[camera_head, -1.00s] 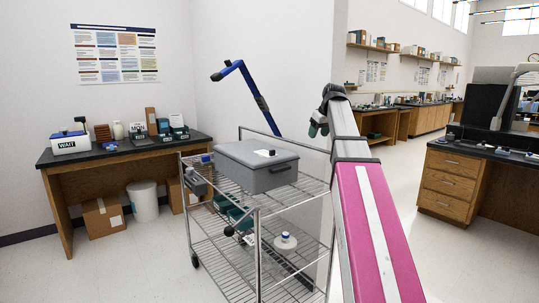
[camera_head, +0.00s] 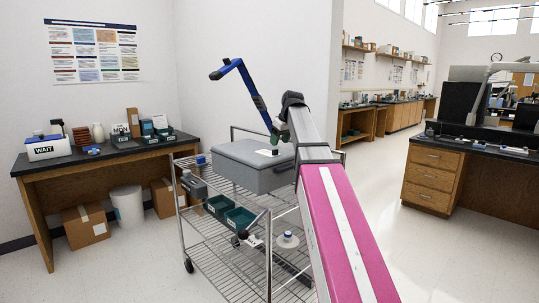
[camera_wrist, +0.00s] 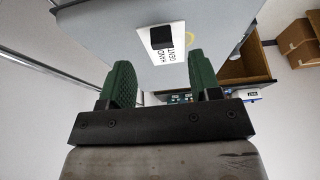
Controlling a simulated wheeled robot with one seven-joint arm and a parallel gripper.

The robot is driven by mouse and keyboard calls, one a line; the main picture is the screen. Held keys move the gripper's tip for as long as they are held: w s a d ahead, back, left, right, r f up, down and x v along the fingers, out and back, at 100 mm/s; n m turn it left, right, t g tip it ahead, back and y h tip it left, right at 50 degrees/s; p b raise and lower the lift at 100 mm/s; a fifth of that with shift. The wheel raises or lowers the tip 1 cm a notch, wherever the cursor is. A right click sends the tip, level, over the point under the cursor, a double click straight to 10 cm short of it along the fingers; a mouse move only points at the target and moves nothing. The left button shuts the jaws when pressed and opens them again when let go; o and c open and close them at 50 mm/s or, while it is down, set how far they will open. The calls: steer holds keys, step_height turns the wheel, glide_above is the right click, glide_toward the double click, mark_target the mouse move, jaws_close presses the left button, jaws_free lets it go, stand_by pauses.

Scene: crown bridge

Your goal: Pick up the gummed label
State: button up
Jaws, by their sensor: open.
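The label (camera_wrist: 178,60) is a small white piece with dark print on the grey lid of a box. A black block (camera_wrist: 160,37) sits on its far part in the wrist view. In the head view, the label (camera_head: 263,152) shows small on the lid of the grey box (camera_head: 268,178), on top of the wire cart. My gripper (camera_wrist: 163,80) has green fingers spread apart with nothing between them. The label lies just beyond the fingertips in the wrist view. In the head view, my gripper (camera_head: 278,131) is above the lid, close to the label.
The wire cart (camera_head: 228,262) holds green bins (camera_head: 239,219) on a lower shelf. A blue jointed arm-like thing (camera_head: 247,82) rises behind the box. A desk (camera_head: 92,158) with small items stands left. Open floor (camera_head: 385,235) lies to the right.

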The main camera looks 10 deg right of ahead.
mark_target(276, 150)
steer(key=shift+x, duration=2.7)
steer(key=shift+a, duration=0.15)
steer(key=shift+c, duration=0.3)
steer(key=shift+r, duration=0.1)
steer(key=c, duration=0.9)
